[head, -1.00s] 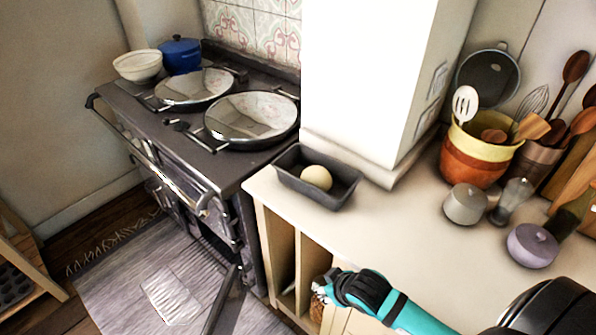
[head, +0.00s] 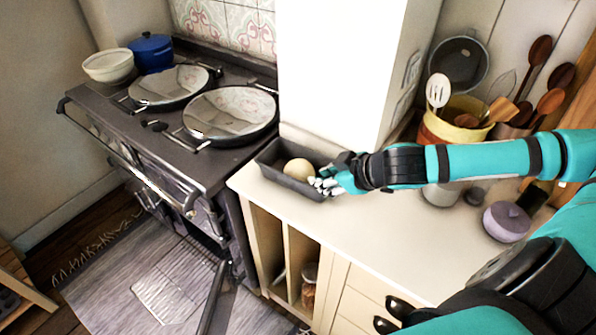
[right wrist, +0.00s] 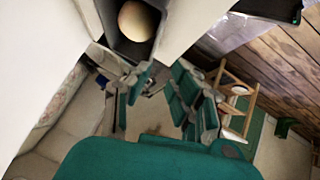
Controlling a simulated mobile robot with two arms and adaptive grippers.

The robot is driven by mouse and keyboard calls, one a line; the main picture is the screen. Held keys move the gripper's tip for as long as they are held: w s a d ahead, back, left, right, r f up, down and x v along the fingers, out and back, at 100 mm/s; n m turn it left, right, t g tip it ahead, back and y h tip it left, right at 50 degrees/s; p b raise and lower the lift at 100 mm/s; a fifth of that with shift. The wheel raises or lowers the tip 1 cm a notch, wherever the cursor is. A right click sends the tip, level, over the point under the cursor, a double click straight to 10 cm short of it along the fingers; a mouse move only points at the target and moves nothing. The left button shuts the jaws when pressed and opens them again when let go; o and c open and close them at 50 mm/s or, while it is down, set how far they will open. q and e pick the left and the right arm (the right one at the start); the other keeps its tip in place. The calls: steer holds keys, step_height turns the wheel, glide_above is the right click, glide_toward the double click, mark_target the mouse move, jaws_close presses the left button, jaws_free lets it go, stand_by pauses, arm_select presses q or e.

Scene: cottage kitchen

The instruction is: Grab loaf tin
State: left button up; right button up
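The loaf tin (head: 317,195) is a dark grey rectangular tin on the cream counter, beside the white wall block, near the counter's left end. A pale round ball (head: 298,169) of dough sits in it. My right gripper (head: 324,184) is at the tin's right end, by its rim; I cannot tell whether it touches. In the right wrist view the tin (right wrist: 143,51) with the ball in it shows at the top, beyond the spread fingers of my right gripper (right wrist: 163,92), which is open and empty. My left gripper is out of view.
At the right are a yellow-orange utensil bowl (head: 440,125) and a lilac pot (head: 507,222). The counter front (head: 330,235) is clear.

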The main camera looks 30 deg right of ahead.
steer(key=p, duration=0.3)
glide_toward(295, 179)
steer(key=x, duration=0.7)
steer(key=shift+w+r, duration=0.1)
steer(key=shift+r, duration=0.05)
steer(key=shift+w+a+f+p, duration=0.2)
steer(key=shift+w+f+p, duration=0.25)
steer(key=shift+p, duration=0.15)
steer(key=p+x, duration=0.1)
steer(key=x, duration=0.2)
steer(key=shift+w+f, duration=0.1)
steer(key=shift+f, duration=0.1)
steer(key=shift+w+f, duration=0.2)
steer(key=shift+f, duration=0.1)
jaws_close()
